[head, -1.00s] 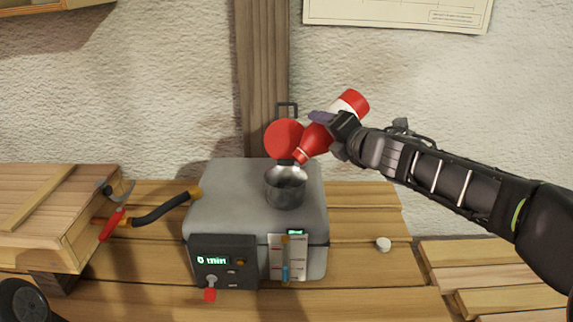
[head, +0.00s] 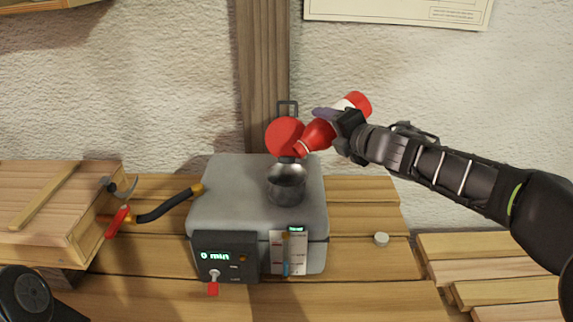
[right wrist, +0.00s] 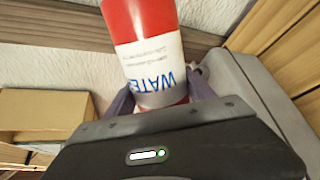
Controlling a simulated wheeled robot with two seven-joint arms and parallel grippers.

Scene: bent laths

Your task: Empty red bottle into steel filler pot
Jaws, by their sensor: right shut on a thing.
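The red bottle (head: 320,134) has a white band and is tilted, its neck pointing down and left above the steel filler pot (head: 286,187). In the right wrist view the bottle (right wrist: 140,25) shows a label reading "WATE". My right gripper (head: 343,132) is shut around the bottle's middle; it also shows in the right wrist view (right wrist: 160,98). The pot stands on top of a grey box (head: 225,195), with a round red lid (head: 285,135) raised behind it. No stream of liquid can be made out. My left gripper is not in view.
Planks (head: 500,265) lie at right.

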